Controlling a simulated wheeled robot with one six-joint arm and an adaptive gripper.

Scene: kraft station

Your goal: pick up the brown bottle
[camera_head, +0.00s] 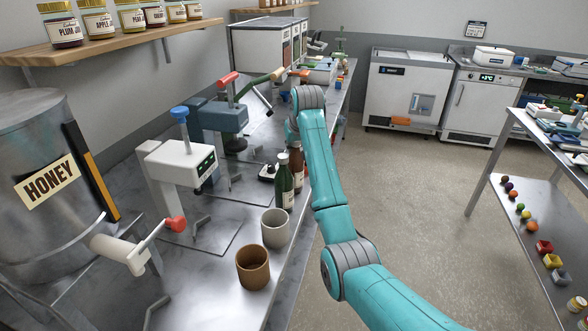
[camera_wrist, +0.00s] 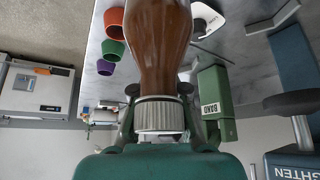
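The brown bottle (camera_head: 297,164) stands upright on the metal counter in the head view, partly hidden by the green bottle (camera_head: 284,183) beside it and by my arm. In the wrist view the brown bottle (camera_wrist: 158,45) fills the top middle, its ribbed pale cap (camera_wrist: 160,115) toward my palm. My gripper (camera_wrist: 160,92) has its fingers on both sides of the neck, close against it, and appears shut on it. The far parts of the fingers are hidden behind the bottle. In the head view my gripper is mostly hidden by my arm.
A grey cup (camera_head: 275,228) and a brown cup (camera_head: 253,267) stand nearer on the counter (camera_head: 205,285). A white device (camera_head: 183,160) and a blue-grey device (camera_head: 222,117) are left of the bottles. The floor (camera_head: 420,200) right of the counter is clear.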

